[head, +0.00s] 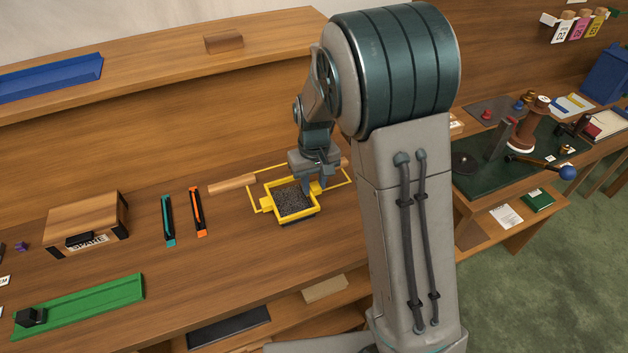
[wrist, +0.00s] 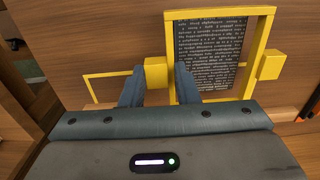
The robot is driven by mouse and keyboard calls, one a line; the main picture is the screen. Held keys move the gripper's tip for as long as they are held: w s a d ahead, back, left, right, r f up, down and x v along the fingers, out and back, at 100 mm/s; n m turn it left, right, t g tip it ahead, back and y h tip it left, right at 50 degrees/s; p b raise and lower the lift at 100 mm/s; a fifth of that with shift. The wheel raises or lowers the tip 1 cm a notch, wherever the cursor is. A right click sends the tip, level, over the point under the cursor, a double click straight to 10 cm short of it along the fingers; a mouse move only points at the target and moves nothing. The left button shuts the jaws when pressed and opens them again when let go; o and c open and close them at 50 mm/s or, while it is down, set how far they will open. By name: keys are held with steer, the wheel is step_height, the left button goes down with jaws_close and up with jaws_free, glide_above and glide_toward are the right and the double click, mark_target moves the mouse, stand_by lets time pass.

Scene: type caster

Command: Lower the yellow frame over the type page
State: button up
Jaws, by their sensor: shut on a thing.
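The yellow frame (head: 265,204) is a rectangle with a block-like tab on each side. In the wrist view its top bar (wrist: 222,12) and sides surround the dark type page (wrist: 208,52), which is covered in small letters. In the head view the type page (head: 293,200) fills the frame's opening, with a dark edge below the front bar. I cannot tell whether the frame rests fully down. My gripper (head: 315,187) is shut on one tab (wrist: 155,72), a finger on each side of it in the wrist view (wrist: 158,88).
Thin yellow lines (head: 248,178) surround the spot. A wooden box (head: 87,222) and green tray (head: 80,305) stand farther left.

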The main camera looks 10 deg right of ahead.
steer(key=shift+f, duration=0.35)
steer(key=shift+f+b, duration=0.5)
steer(key=shift+b, duration=0.05)
stand_by(0.5)
steer(key=o, duration=1.1)
steer(key=shift+o, duration=0.2)
steer(key=shift+r, duration=0.15)
step_height(320, 180, up, 14)
steer(key=s+d+m+t, duration=0.1)
steer(key=s+d, duration=0.1)
steer(key=s, duration=0.5)
steer(key=s+d+m+t, duration=0.1)
steer(key=s+d, duration=0.2)
steer(key=s, duration=0.4)
steer(key=s+d+f+m+t, duration=0.1)
steer(key=s+d, duration=0.2)
steer(key=s, duration=0.4)
steer(key=shift+b, duration=0.45)
